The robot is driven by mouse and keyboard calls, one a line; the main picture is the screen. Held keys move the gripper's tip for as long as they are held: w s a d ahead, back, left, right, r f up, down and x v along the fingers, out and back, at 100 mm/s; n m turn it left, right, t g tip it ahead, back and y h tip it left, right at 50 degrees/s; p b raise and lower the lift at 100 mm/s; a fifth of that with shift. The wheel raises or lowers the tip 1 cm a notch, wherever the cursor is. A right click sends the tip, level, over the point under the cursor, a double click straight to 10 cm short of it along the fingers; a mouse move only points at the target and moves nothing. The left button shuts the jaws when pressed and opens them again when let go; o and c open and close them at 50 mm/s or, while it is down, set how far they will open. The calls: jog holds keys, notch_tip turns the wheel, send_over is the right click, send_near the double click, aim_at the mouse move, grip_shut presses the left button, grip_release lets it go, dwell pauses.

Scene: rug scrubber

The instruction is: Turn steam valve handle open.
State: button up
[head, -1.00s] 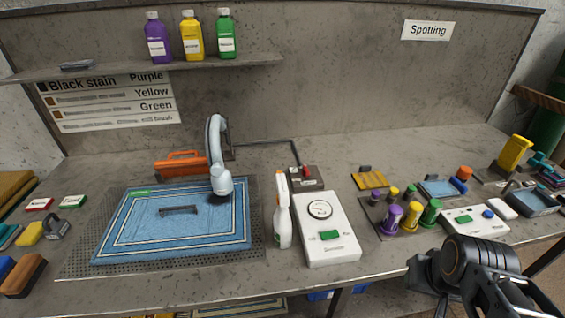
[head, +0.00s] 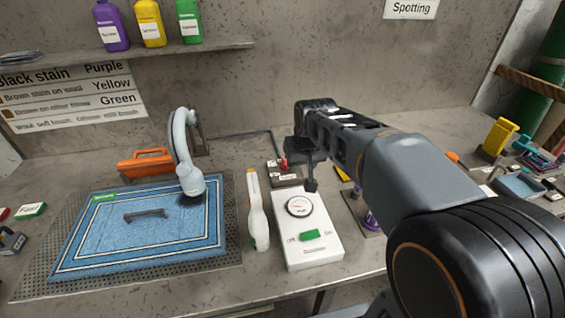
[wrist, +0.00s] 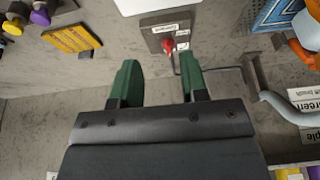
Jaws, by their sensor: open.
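The steam valve is a small dark box (head: 284,180) at the back of the bench, behind the white gauge unit, with a red handle (head: 284,163) on top. In the wrist view the red handle (wrist: 168,46) shows on its labelled plate (wrist: 164,30), just beyond the gap between my fingertips. My gripper (wrist: 158,66) is open and empty, its two green fingers apart. In the head view my gripper (head: 308,170) hangs just right of the valve, above the back of the gauge unit. It appears apart from the handle.
A white gauge unit (head: 308,250) and a spray bottle (head: 258,215) stand in front of the valve. A thin dark pipe (head: 240,134) runs behind it. A blue rug (head: 140,240) under a grey steam arm (head: 183,150) lies left. A yellow brush (wrist: 72,38) shows in the wrist view.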

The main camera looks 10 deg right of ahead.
send_near(284, 164)
jog(key=x, duration=0.5)
jog(key=w+x, duration=0.1)
jog(key=x, duration=0.2)
jog(key=shift+w+d+r, duration=0.1)
jog(key=shift+d, duration=0.15)
jog(key=shift+w+f+t, duration=0.3)
jog(key=shift+f, duration=0.45)
grip_shut()
